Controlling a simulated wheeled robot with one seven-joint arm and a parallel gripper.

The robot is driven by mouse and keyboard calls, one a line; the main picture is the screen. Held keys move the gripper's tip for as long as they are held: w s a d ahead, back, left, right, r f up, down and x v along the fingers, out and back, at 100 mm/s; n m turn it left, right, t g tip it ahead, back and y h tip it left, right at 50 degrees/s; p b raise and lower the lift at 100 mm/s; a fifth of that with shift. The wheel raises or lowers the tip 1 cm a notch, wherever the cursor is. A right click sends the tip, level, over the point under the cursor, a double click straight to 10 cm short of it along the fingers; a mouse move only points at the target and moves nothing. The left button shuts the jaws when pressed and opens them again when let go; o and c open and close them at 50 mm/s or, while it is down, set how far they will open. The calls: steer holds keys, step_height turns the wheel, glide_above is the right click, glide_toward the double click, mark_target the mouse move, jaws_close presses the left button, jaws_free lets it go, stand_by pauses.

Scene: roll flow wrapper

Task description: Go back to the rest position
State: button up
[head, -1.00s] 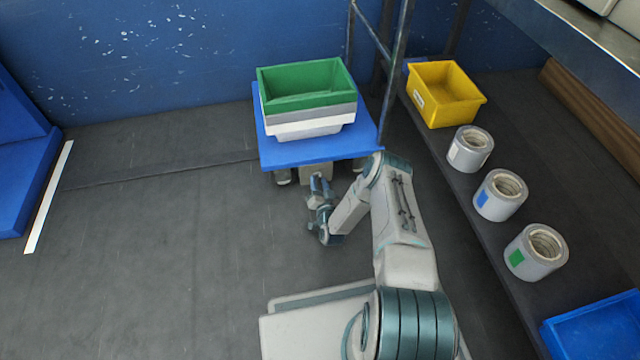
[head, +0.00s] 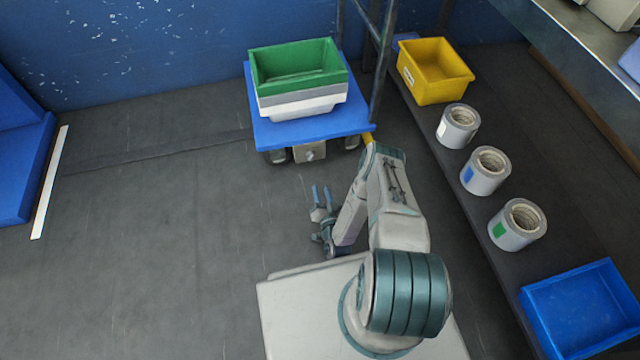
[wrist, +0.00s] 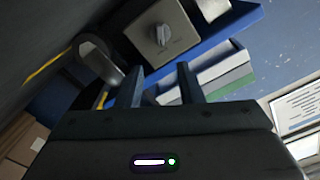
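My gripper (head: 322,194) is over the dark floor, in front of the blue cart and apart from it. Its two fingers are spread with nothing between them.
The blue cart (head: 345,122) carries stacked bins, a green one (head: 300,82) on top. At the right, a low shelf holds a yellow bin (head: 440,90), three rolls (head: 486,180) and a blue bin (head: 575,320). A rack post (head: 382,65) stands beside the cart.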

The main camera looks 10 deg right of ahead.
stand_by(0.5)
steer(key=w+r+n+g+y+p, duration=0.15)
steer(key=w+r+p, duration=0.35)
steer(key=r, duration=0.7)
steer(key=w+d+r+n+g+p, duration=0.1)
steer(key=w+r+n+g+p, duration=0.3)
steer(key=r, duration=0.8)
steer(key=w+r+n+g+y+p, duration=0.1)
steer(key=w+r+p, duration=0.5)
steer(key=r, duration=0.6)
steer(key=s+r+g+h+p, duration=0.1)
steer(key=s+r+p, duration=0.15)
steer(key=r, duration=0.85)
steer(key=s+r+g+h+p, duration=0.15)
steer(key=r+p, duration=0.25)
steer(key=r, duration=0.8)
steer(key=s+r+g+p, duration=0.2)
steer(key=s+r+p, duration=0.3)
steer(key=s+r, duration=0.6)
steer(key=s+r+g+p, duration=0.2)
steer(key=s+r+p, duration=0.55)
steer(key=r, duration=0.65)
steer(key=s+r+g+p, duration=0.1)
steer(key=s+r, duration=0.2)
steer(key=s, duration=0.4)
steer(key=s+a+r+g+p, duration=0.1)
steer(key=s+r, duration=0.3)
steer(key=s, duration=0.4)
steer(key=shift+p, duration=0.45)
